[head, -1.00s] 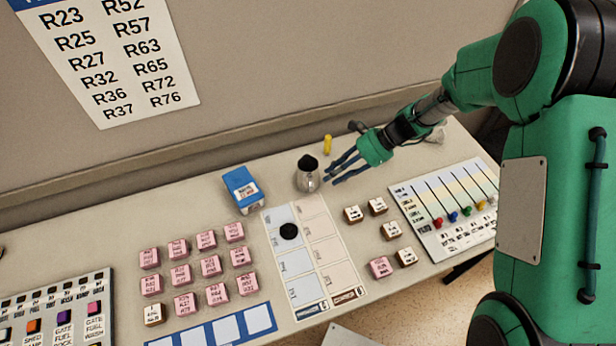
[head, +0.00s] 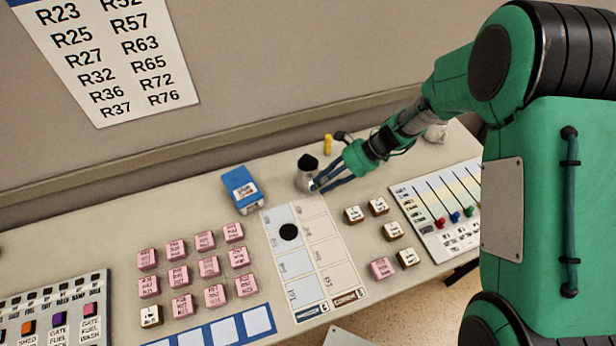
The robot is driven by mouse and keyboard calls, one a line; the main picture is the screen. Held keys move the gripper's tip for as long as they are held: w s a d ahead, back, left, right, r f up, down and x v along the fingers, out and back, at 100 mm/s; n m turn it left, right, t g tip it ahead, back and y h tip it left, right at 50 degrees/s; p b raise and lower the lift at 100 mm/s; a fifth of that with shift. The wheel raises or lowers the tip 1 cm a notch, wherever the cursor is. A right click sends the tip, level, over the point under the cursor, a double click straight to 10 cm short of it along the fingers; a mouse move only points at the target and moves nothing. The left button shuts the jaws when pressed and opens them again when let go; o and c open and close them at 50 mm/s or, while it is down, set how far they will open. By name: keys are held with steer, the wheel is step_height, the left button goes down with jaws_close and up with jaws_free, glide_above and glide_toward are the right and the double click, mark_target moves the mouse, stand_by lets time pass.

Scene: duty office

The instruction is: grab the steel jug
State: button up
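The steel jug (head: 305,180) stands upright on the desk near the back, just behind the white card with two columns. It is silvery with a black top. My gripper (head: 320,183) comes in from the right, with its fingers spread and their tips at the jug's right side. One finger appears to overlap the jug's edge in the picture. I cannot tell whether it touches. The fingers are not closed around the jug.
A blue box (head: 241,189) stands left of the jug, and a small yellow object (head: 327,144) stands behind it. A black disc (head: 289,232) lies on the card (head: 330,255). Several pink blocks (head: 208,266) are at the left front. A slider panel (head: 440,215) is at right.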

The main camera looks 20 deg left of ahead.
steer(key=shift+x, duration=1.3)
jaws_close()
